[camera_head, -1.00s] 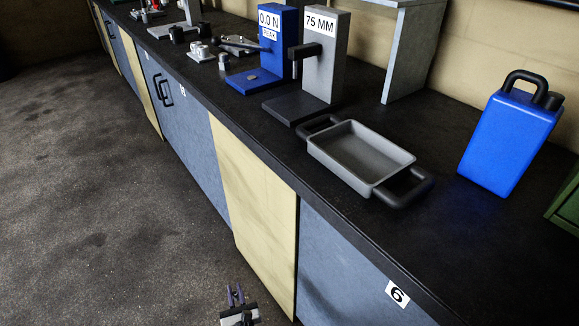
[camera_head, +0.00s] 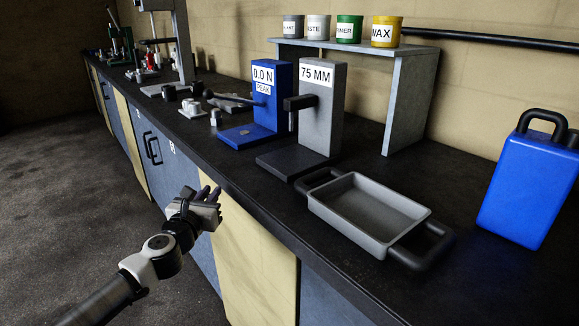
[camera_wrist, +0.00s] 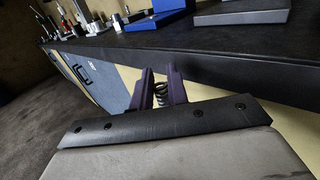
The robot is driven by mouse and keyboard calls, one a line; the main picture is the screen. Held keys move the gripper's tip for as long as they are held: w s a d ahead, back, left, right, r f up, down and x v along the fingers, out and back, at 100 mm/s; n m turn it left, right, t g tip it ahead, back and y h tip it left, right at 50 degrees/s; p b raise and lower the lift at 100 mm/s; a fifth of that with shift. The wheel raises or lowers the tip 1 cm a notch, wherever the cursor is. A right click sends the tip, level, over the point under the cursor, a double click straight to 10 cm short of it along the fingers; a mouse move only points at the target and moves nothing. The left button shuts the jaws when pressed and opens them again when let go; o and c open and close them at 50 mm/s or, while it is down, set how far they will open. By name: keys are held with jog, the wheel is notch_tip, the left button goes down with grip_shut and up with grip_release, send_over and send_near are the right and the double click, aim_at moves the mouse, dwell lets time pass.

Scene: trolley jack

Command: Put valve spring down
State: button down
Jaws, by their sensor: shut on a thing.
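The valve spring (camera_wrist: 161,94) is a small dark coil held between the two fingers of my gripper, as the wrist view shows. My gripper (camera_wrist: 160,88) is shut on it. In the head view my gripper (camera_head: 211,192) is in front of the bench's front edge, beside the cream cabinet door and near worktop height. The spring is too small to make out in the head view. The black worktop (camera_head: 240,166) runs along the bench just beyond my gripper.
On the worktop stand a blue "0.0 N PEAK" tester (camera_head: 272,95), a grey "75 MM" gauge (camera_head: 322,105), a grey tray (camera_head: 368,210) with black handles and a blue can (camera_head: 525,185). A grey shelf (camera_head: 400,95) bears labelled pots. Bare worktop lies between tray and can.

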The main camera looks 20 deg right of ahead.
jog(key=s+d+r+m+g+h, duration=0.1)
jog(key=s+d+r, duration=0.1)
jog(key=d+r, duration=0.1)
jog(key=s+d+r+m+g+h, duration=0.1)
jog(key=s+d+r, duration=0.1)
jog(key=d+r, duration=0.1)
jog(key=s+d+r+m+g+h+b, duration=0.1)
jog(key=s+d+r+h, duration=0.1)
jog(key=d+r, duration=0.1)
jog(key=shift+s+d+r, duration=0.2)
jog(key=shift+r, duration=0.05)
jog(key=shift+g, duration=0.3)
jog(key=x, duration=0.4)
jog(key=p+x, duration=0.1)
jog(key=x, duration=0.3)
jog(key=p+x, duration=0.1)
jog(key=x, duration=0.4)
jog(key=shift+d+r, duration=0.25)
jog(key=shift+r, duration=0.1)
jog(key=x, duration=0.2)
jog(key=p+x, duration=0.1)
jog(key=x, duration=0.1)
jog(key=shift+w+d+f, duration=0.2)
jog(key=shift+w+d, duration=0.05)
jog(key=shift+d, duration=0.05)
jog(key=shift+a+f+m, duration=0.1)
jog(key=shift+f+m, duration=0.2)
jog(key=shift+f, duration=0.2)
